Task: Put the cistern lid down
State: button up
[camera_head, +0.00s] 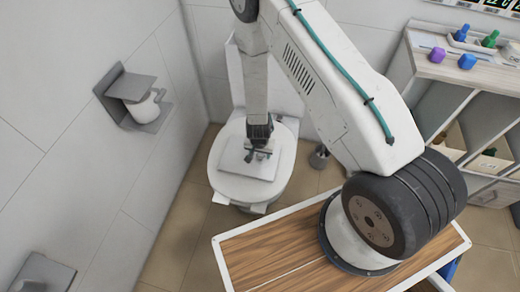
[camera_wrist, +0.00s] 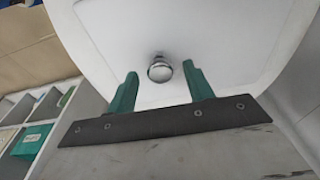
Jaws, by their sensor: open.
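The cistern lid (camera_head: 262,170) is a pale, roughly square plate lying on the white toilet seat cover (camera_head: 225,186). It also fills much of the wrist view (camera_wrist: 215,35), with a round metal knob (camera_wrist: 160,69) on its face. My gripper (camera_head: 257,152) hangs over the lid. In the wrist view its two green fingers (camera_wrist: 161,78) are open and apart, one on each side of the knob, with clear gaps and nothing held. The cistern behind the toilet is partly hidden by my arm.
A wall-mounted paper holder (camera_head: 145,98) is at the left. A shelf unit (camera_head: 450,70) with coloured bottles stands at the right. A wood-topped surface (camera_head: 265,255) is in front, under my arm's base. Tiled floor (camera_head: 180,225) shows left of the toilet.

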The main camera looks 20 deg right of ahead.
notch_tip(320, 180, up, 12)
jog(key=s+a, duration=0.1)
jog(key=shift+s+f, duration=0.2)
jog(key=shift+f, duration=0.05)
jog(key=w+a+r+n+y, duration=0.1)
jog(key=a+r, duration=0.1)
jog(key=r, duration=0.5)
jog(key=w+a+r+n+y, duration=0.1)
jog(key=w+r+y, duration=0.1)
jog(key=r, duration=0.6)
jog(key=s+r+n+y, duration=0.1)
jog(key=s+r, duration=0.2)
jog(key=r, duration=0.5)
jog(key=s+r+n, duration=0.1)
jog(key=s+r, duration=0.2)
jog(key=r, duration=0.4)
jog(key=s+d+r+n+h, duration=0.1)
jog(key=s+d+r, duration=0.3)
jog(key=s+r, duration=0.4)
jog(key=s+d+r+n+h, duration=0.2)
jog(key=s+d+r, duration=0.2)
jog(key=s, duration=1)
notch_tip(320, 180, up, 4)
jog(key=shift+f, duration=0.15)
jog(key=shift+w, duration=0.1)
